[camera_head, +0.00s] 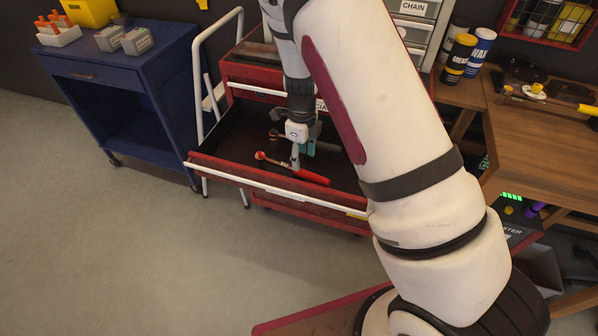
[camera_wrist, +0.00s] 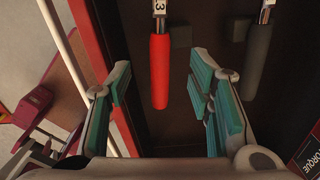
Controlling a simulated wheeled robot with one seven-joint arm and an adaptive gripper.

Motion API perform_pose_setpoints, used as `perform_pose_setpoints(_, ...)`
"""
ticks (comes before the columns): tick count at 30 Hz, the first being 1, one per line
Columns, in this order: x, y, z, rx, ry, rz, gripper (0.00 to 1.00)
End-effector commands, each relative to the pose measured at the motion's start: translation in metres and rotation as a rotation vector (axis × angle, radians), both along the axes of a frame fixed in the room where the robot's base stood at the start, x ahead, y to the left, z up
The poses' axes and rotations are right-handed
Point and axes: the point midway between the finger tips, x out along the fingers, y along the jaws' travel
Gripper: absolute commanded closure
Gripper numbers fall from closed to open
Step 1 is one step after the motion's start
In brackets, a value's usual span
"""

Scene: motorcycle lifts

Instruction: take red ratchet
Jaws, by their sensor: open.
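The red ratchet (camera_head: 313,177) lies in the open red drawer (camera_head: 225,174), its head toward the left and its red handle toward the right in the head view. In the wrist view its red handle (camera_wrist: 159,75) runs up and down between the teal-padded fingers of my gripper (camera_wrist: 163,98), with a white "3" tag at its top. My gripper (camera_head: 301,157) is open over the drawer, just at the handle. The fingers look apart from the handle on both sides. How far they are above it is hard to tell.
A dark-handled tool (camera_wrist: 258,58) lies right of the red handle, close to the right finger. The drawer's front wall stands near the left finger. A blue cart (camera_head: 135,85) stands at the left and a wooden bench (camera_head: 545,135) at the right.

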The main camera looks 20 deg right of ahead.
Motion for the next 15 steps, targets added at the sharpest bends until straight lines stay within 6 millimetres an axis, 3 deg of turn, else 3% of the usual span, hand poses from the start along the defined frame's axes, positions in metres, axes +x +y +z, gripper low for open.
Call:
perform_pose_setpoints(5,-0.001,0.000,-0.011,0.001,0.002,0.000,0.53)
perform_pose_setpoints(15,-0.002,-0.001,-0.053,0.000,0.001,0.000,0.53)
